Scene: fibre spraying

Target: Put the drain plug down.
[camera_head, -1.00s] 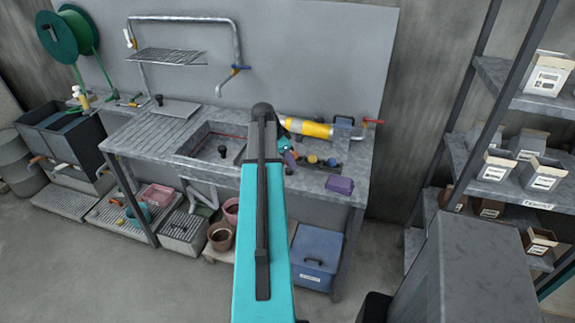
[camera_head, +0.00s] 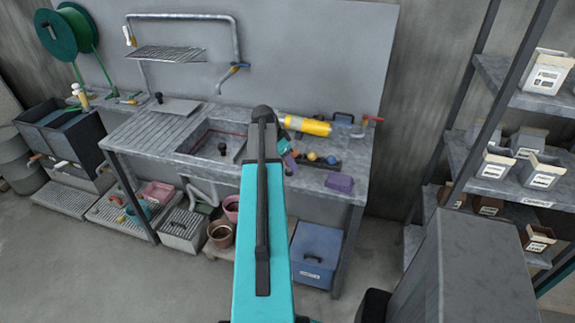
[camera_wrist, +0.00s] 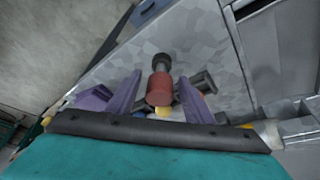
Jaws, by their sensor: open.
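A dark knobbed plug (camera_head: 222,149), which looks like the drain plug, stands upright in the sink basin (camera_head: 200,148). My gripper (camera_head: 289,161) is at the right of the sink, over the worktop, partly hidden behind my teal arm. In the wrist view my gripper's two purple fingers (camera_wrist: 158,98) are spread open. A red-brown cylinder with a dark knob (camera_wrist: 159,88) shows between them in the picture; I cannot tell whether they touch it.
A yellow cylinder (camera_head: 307,126) lies at the back of the worktop. A purple block (camera_head: 339,183) sits near its front right edge. A second dark knob (camera_head: 159,98) stands left of the sink. A shelf with boxes (camera_head: 495,165) stands at the right.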

